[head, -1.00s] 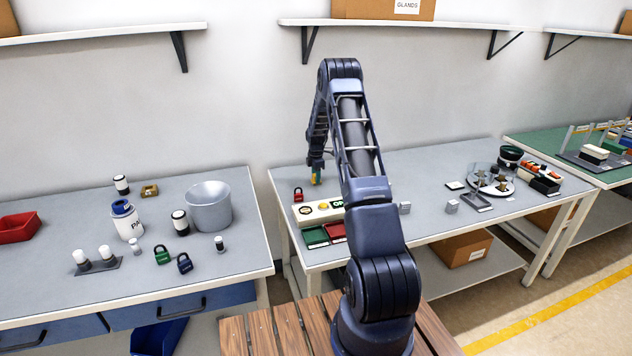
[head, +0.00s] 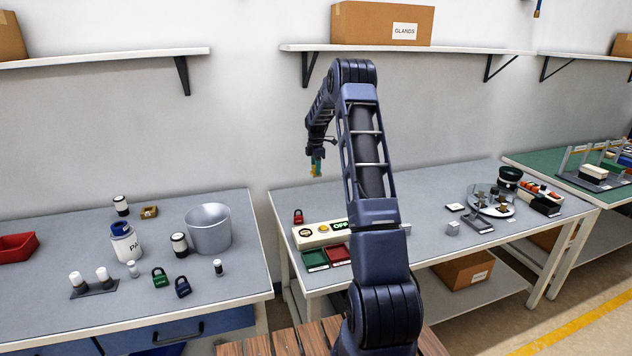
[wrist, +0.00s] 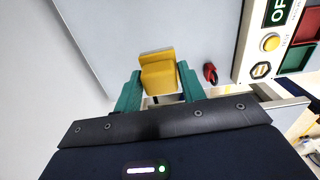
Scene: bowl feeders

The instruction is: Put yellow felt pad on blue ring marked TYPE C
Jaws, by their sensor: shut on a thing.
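My gripper (head: 316,166) is shut on a yellow block-shaped piece, which I take to be the yellow felt pad (wrist: 158,76). In the wrist view it sits between the green fingertips (wrist: 160,92). In the head view my gripper hangs in the air above the back left part of the middle table, and the pad shows only as a small yellow patch. A blue ring-like part (head: 121,229) is at the top of a white pot on the left table. I cannot read TYPE C anywhere, so I cannot tell whether it is the marked ring.
The middle table holds a red padlock (head: 298,216), a control box (head: 320,233) and red and green trays (head: 336,254). A grey bucket (head: 209,230) and padlocks stand on the left table (head: 60,220). A gap separates the two tables. A shelf (head: 400,49) hangs above.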

